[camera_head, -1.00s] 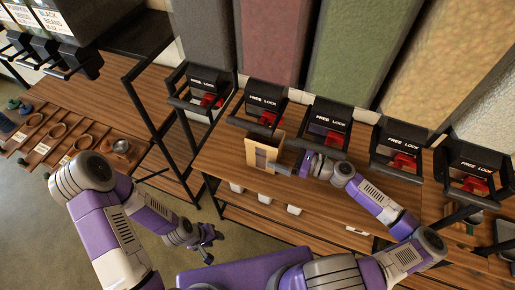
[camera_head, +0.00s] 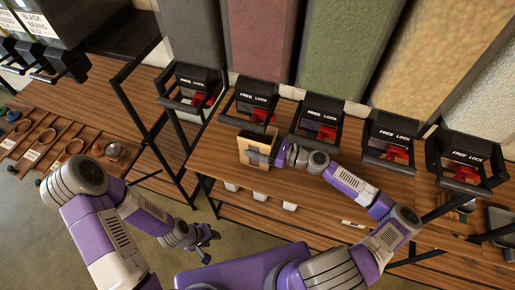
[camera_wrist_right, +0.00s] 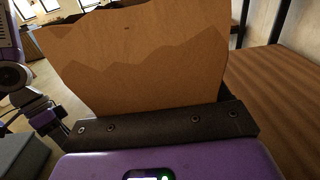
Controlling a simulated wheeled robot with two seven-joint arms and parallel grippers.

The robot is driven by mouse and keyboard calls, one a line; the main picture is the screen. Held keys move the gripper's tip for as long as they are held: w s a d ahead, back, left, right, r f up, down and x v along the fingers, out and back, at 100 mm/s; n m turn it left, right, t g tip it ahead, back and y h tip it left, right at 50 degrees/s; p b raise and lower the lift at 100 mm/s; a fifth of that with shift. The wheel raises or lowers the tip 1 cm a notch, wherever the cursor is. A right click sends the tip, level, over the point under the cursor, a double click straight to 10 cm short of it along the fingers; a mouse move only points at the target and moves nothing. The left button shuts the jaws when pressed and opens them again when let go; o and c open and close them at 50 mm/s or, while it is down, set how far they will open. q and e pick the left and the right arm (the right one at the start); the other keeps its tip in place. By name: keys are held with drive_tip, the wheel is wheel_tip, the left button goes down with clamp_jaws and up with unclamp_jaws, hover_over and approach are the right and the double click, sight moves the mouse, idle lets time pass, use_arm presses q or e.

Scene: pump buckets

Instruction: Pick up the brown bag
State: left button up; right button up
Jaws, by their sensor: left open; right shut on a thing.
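The brown paper bag (camera_head: 250,138) is upright, open at the top, at the left end of the wooden counter, in front of a black dispenser. My right gripper (camera_head: 262,158) is shut on its near side. In the right wrist view the bag (camera_wrist_right: 140,55) rises large above the dark finger of the right gripper (camera_wrist_right: 160,124); its base is hidden there. I cannot tell whether the bag touches the counter. My left gripper (camera_head: 205,245) is open and empty, low over the floor, away from the bag.
Several black dispensers with red parts, such as this one (camera_head: 254,102), line the back of the counter (camera_head: 345,165). A black metal frame (camera_head: 150,95) stands left of the bag. A wooden tray with rings (camera_head: 50,145) lies farther left.

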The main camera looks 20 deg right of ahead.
drive_tip(key=c, duration=0.5)
drive_tip(key=shift+r, duration=0.2)
